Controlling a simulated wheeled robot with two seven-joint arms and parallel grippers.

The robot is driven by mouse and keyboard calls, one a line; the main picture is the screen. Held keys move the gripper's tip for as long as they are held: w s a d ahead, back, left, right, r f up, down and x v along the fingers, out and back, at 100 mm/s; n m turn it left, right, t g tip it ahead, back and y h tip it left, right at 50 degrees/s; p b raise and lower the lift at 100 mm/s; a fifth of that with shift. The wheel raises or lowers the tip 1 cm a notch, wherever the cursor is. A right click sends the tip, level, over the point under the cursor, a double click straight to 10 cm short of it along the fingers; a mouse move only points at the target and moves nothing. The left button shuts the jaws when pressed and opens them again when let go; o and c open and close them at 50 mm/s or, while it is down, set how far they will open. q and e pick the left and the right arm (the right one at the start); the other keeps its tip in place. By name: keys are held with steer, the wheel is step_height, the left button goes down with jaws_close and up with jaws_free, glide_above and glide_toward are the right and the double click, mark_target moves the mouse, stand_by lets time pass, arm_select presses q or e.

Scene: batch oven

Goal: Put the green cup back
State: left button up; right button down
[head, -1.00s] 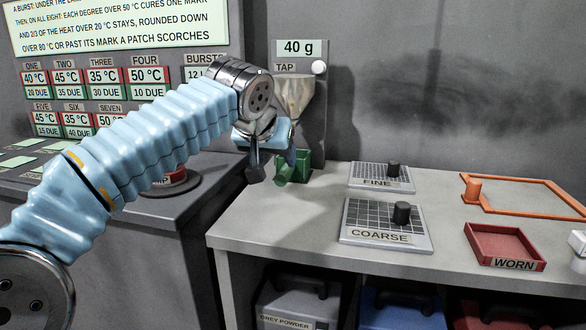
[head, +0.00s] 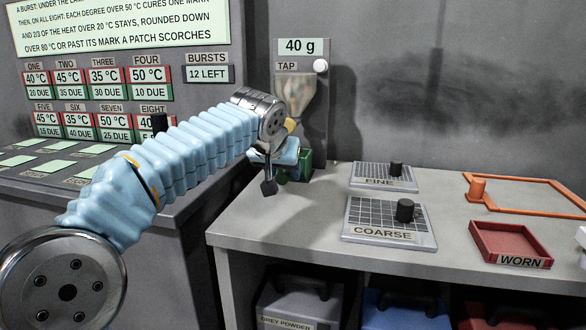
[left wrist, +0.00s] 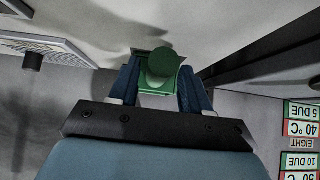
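The green cup (head: 305,160) stands under the tap at the back left of the worktop, partly hidden by my left gripper in the head view. In the left wrist view the cup (left wrist: 160,91) has a boxy green body with a round green post facing the camera. My left gripper (head: 287,170) is at the cup, its blue fingers on either side of the post. In the left wrist view the gripper (left wrist: 160,75) seems open, with narrow gaps beside the post. Exact contact is hard to see. My right gripper is not in view.
The tap panel (head: 301,47) reads 40 g, with a funnel (head: 296,92) above the cup. The FINE (head: 370,180) and COARSE (head: 375,218) screens, an orange frame (head: 520,181) and the red WORN tray (head: 500,226) lie to the right. The front left worktop is clear.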

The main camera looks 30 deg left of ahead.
arm_select(q)
jaws_close()
steer(key=shift+r, duration=0.2)
steer(key=shift+r+p, duration=0.85)
steer(key=shift+p, duration=0.05)
steer(key=shift+r+p, duration=0.35)
steer(key=shift+r, duration=0.6)
